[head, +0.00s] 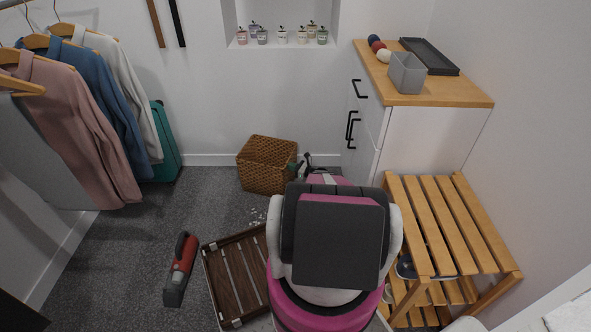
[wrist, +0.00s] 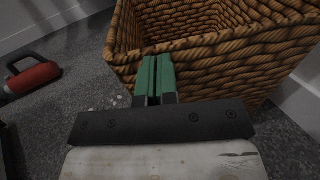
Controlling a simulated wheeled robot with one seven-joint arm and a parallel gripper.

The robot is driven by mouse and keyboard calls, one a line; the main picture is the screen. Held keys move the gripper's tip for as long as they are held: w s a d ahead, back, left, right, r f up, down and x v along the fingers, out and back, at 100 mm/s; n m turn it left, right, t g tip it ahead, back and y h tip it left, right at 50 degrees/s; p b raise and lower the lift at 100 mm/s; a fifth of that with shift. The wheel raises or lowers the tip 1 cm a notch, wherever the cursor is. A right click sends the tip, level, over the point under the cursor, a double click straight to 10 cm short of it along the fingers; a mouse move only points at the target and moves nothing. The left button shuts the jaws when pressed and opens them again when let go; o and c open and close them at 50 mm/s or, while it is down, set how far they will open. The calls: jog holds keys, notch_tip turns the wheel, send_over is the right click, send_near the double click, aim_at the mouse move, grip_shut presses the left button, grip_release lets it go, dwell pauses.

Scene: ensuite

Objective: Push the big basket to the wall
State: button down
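The big basket (head: 266,165) is brown woven wicker, open at the top, and stands upright on the carpet near the back wall (head: 200,100). Whether it touches the wall is hidden behind it. In the wrist view the basket (wrist: 225,75) fills the upper right, and its inside looks empty where it shows. My gripper (wrist: 154,78) has its green fingers together with nothing visible between them. The fingers are in front of the basket's near side, at or very close to it; contact is unclear. In the head view my arm partly hides the gripper (head: 304,163) beside the basket's right side.
A red and grey handheld vacuum (head: 180,268) and a slatted wooden tray (head: 237,280) lie on the carpet. A white cabinet (head: 425,137) and slatted wooden rack (head: 450,225) stand right. A teal suitcase (head: 165,145) stands left under hanging clothes. Carpet left of the basket is clear.

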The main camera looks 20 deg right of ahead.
notch_tip(320, 180, up, 10)
jog(key=x, duration=2)
